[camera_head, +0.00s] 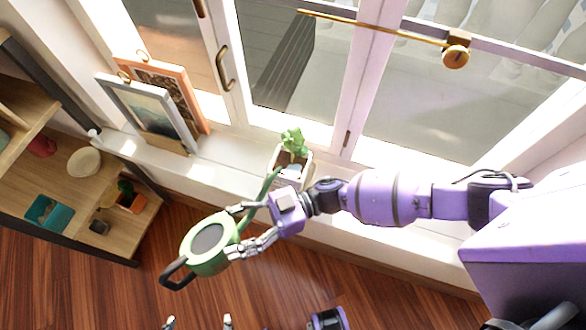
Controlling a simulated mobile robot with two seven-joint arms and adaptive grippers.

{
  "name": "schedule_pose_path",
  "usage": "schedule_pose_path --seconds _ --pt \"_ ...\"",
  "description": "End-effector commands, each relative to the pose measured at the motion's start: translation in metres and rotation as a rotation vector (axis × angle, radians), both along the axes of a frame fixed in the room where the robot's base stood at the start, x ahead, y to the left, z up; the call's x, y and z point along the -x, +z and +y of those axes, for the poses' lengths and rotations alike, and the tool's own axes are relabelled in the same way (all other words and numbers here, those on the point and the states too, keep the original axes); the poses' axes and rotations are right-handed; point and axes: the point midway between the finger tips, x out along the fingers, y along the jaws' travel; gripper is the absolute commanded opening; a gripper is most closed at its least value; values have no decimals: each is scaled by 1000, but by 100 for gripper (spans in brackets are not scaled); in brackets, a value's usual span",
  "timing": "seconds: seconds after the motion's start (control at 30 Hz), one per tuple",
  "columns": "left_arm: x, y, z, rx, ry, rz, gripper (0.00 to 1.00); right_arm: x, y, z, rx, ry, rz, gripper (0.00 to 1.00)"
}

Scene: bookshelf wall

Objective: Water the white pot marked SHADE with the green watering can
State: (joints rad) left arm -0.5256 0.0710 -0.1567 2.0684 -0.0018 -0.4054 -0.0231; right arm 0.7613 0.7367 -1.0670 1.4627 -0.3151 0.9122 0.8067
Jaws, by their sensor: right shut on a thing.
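The green watering can (198,256) is in my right gripper (236,232), whose fingers close around its spout side. Its dark handle points to the lower left. Its thin green spout runs up to the right and ends close to the white pot (292,182), partly hidden behind my gripper. The pot stands on the window sill and holds a green plant (293,142). No SHADE mark is readable. I see no water. My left gripper (198,322) shows only its fingertips at the bottom edge, set apart with nothing visible between them.
Framed pictures (150,113) lean on the sill (225,165) left of the pot. A wooden shelf (60,185) with small objects stands at the left. The window (300,70) has a brass rod and latch. The wooden floor (130,290) is clear below.

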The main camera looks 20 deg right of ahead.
Motion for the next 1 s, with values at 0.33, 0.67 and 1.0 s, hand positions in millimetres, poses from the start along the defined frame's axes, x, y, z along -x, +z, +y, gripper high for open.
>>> schedule_pose_path --seconds 0.33,0.67,1.0 --pt "-15 27 0 0 0 -33 89 18 26 32 -13 5 -1 0" --pt "-25 47 0 0 0 -58 89 34 41 58 -13 6 -1 0" --pt "-27 49 0 0 -1 -62 89 38 42 64 -13 5 1 0"
